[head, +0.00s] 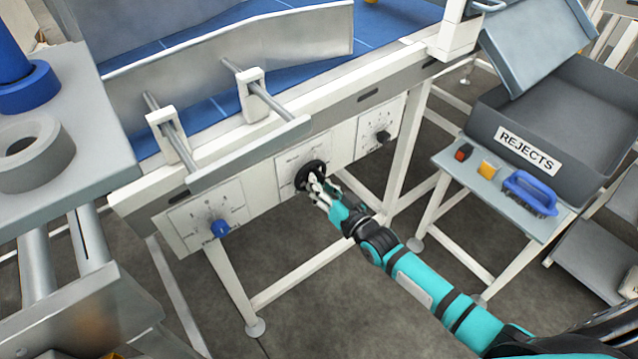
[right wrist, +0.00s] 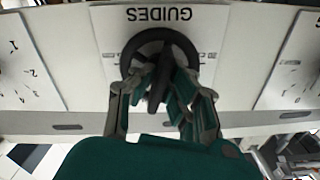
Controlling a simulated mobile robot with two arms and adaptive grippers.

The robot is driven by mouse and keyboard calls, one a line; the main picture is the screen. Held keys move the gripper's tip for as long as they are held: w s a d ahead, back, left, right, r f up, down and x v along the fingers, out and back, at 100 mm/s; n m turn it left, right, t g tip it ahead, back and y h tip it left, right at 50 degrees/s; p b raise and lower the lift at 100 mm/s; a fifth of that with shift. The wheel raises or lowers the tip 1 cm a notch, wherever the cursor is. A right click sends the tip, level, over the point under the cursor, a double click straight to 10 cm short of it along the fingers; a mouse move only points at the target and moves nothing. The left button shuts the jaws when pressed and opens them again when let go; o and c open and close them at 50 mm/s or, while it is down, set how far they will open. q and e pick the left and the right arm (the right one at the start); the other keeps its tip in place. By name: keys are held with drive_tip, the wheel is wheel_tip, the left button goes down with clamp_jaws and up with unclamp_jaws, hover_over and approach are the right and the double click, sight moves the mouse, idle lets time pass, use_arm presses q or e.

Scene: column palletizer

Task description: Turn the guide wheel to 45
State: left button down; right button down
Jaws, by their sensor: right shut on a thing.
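The guide wheel (head: 309,174) is a black handwheel on a white panel on the side of the conveyor frame. It also shows in the right wrist view (right wrist: 131,55), under the upside-down word GUIDES. My right gripper (head: 316,186) reaches it from the lower right and is shut on it. In the right wrist view the fingers (right wrist: 163,88) close around a dark part at the wheel's middle, and they hide part of the wheel. The scale marks beside the wheel are too small to read. My left gripper is in neither view.
A panel with a blue knob (head: 220,228) is left of the wheel, and one with a black knob (head: 382,136) is right. Metal guide rails (head: 230,60) stand over the blue belt. A REJECTS bin (head: 580,110) and a side table with a blue-handled brush (head: 530,192) stand at right.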

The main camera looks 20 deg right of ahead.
drive_tip(key=shift+f+m, duration=0.1)
drive_tip(key=shift+m, duration=0.3)
drive_tip(key=c, duration=1.4)
unclamp_jaws()
drive_tip(key=v, duration=1.2)
